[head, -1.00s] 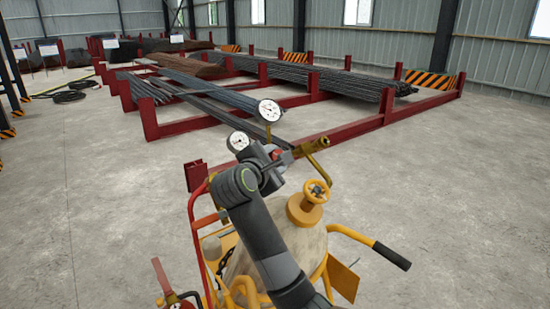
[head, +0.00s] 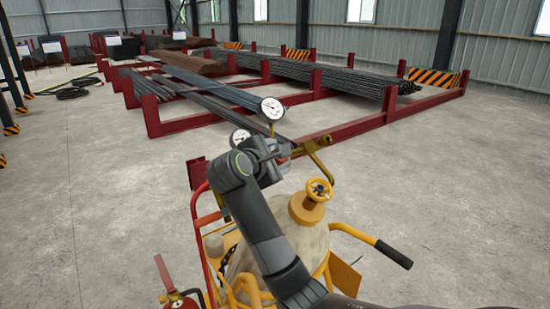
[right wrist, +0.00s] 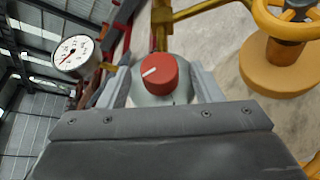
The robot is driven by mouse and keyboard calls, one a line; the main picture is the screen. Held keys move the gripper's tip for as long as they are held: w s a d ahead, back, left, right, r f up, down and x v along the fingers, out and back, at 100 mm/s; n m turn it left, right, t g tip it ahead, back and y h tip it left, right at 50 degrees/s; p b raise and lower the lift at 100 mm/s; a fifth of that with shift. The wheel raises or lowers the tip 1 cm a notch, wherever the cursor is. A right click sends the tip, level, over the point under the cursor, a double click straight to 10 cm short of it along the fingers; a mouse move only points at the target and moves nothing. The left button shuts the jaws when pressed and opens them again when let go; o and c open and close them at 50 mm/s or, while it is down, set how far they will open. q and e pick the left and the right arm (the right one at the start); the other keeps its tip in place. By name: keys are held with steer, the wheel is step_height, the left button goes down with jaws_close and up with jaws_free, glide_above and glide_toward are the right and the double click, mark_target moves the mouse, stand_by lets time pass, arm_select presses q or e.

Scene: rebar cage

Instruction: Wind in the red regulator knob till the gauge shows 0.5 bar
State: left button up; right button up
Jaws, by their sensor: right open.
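The red regulator knob (right wrist: 162,75), with a white pointer line, shows in the right wrist view on a pale grey-green regulator body (right wrist: 150,99). My right gripper (right wrist: 163,84) is open, its two fingers on either side of the knob; I cannot tell whether they touch it. In the head view my right gripper (head: 284,154) is at the regulator and hides most of it. A white round gauge (right wrist: 73,52) is left of the knob, its needle toward the lower left; the reading is too small to tell. The head view shows an upper gauge (head: 271,108) and a partly hidden lower gauge (head: 239,138). My left gripper is out of view.
A yellow cylinder valve handwheel (head: 318,190) stands right of my gripper, above a pale cylinder on a yellow cart with a black-gripped handle (head: 393,254). A red fire extinguisher (head: 179,299) is at lower left. Red racks of rebar (head: 335,82) stand behind; open floor lies right.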

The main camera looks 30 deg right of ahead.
steer(key=shift+a, duration=0.15)
steer(key=b+v, duration=0.6)
steer(key=v, duration=1.1)
steer(key=shift+s+a, duration=0.1)
